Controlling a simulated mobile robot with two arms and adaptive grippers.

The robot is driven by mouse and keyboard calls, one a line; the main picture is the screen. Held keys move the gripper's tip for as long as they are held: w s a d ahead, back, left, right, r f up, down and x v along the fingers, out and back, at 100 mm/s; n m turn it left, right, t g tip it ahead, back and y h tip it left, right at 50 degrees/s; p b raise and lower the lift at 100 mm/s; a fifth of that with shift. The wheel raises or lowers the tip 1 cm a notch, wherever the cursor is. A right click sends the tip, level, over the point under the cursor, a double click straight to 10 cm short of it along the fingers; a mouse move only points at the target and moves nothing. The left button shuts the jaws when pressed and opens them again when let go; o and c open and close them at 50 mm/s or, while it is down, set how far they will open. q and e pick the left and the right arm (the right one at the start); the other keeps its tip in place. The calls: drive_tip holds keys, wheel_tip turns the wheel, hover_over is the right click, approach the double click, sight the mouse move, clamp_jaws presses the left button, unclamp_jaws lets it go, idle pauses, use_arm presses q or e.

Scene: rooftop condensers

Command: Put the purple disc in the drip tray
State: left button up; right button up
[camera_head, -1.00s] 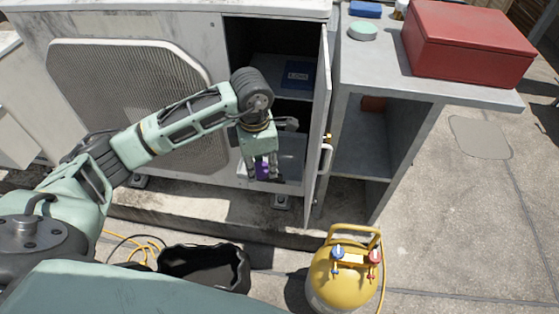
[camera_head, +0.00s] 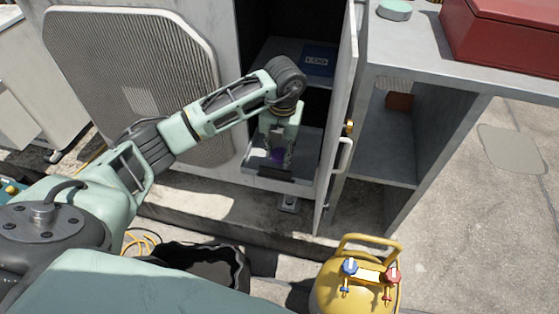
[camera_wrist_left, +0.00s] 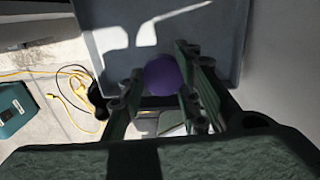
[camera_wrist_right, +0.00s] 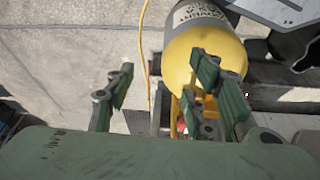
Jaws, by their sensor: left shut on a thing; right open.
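The purple disc (camera_wrist_left: 163,77) is between the fingers of my left gripper (camera_wrist_left: 158,90), which is shut on it. My right gripper (camera_wrist_right: 165,85) is open and empty, above the yellow cylinder.
The cabinet door (camera_head: 341,120) stands open just right of the left gripper. A blue labelled item (camera_head: 319,60) lies on the shelf above. A yellow cylinder (camera_head: 330,292) stands at the front. A red box (camera_head: 510,40) and a green disc-shaped item (camera_head: 394,9) are on the grey bench (camera_head: 440,60).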

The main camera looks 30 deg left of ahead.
sight(279, 154)
use_arm(q)
wheel_tip(279, 154, down, 4)
drive_tip(key=shift+r+b, duration=0.1)
drive_tip(key=shift+b, duration=0.3)
drive_tip(key=shift+f, duration=0.25)
use_arm(e)
drive_tip(key=shift+w+a+r+t+y, duration=0.1)
drive_tip(key=shift+w+a+r+t, duration=0.2)
drive_tip(key=shift+w, duration=0.5)
drive_tip(key=shift+w+a+r+t+y, duration=0.15)
drive_tip(key=shift+w+t, duration=0.3)
drive_tip(key=shift+w, duration=0.3)
drive_tip(key=shift+w+a+r+t+y, duration=0.1)
drive_tip(key=shift+w+a+t, duration=0.2)
drive_tip(key=shift+w, duration=0.5)
use_arm(q)
drive_tip(key=shift+f, duration=0.1)
drive_tip(key=o, duration=1.1)
use_arm(e)
drive_tip(key=shift+w, duration=0.2)
